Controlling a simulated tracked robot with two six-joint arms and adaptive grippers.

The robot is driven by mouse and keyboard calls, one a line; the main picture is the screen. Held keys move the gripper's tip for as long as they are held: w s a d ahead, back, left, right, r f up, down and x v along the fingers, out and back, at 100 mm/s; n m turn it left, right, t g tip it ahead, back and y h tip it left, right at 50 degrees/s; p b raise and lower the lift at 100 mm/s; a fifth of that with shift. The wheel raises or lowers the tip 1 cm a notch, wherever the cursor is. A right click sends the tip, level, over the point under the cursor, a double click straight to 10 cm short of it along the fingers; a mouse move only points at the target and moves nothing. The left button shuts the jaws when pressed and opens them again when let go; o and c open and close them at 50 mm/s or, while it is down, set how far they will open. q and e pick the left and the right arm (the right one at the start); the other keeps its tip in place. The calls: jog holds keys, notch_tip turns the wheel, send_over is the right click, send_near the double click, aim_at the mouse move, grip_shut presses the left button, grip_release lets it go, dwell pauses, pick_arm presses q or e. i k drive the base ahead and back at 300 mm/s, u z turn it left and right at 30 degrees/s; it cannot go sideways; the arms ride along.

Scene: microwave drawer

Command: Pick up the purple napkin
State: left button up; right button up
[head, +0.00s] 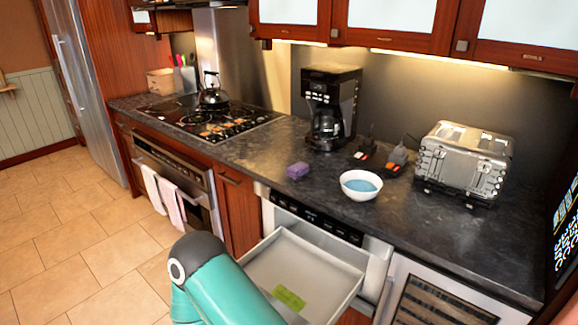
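A small purple block-like thing (298,170), which I take to be the folded purple napkin, lies on the dark countertop (235,155). It is left of a white bowl (347,186) with blue inside and in front of the black coffee maker (328,105). Nothing touches the napkin and its top and front show. A teal link of my own arm shows at the bottom, over the floor and beside the open drawer. Neither of my grippers is in view.
A microwave drawer (262,265) stands open below the counter with a flat green item (289,298) inside. A silver toaster (463,165) and small dark-and-orange items (396,158) are to the right. A stovetop with a kettle (213,95) is to the left.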

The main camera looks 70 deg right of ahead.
aim_at(295, 171)
jog(key=i, duration=3.15)
jog(key=z, duration=2.9)
jog(key=k, duration=0.6)
jog(key=z, duration=0.15)
jog(key=i, duration=0.5)
jog(key=u, duration=0.05)
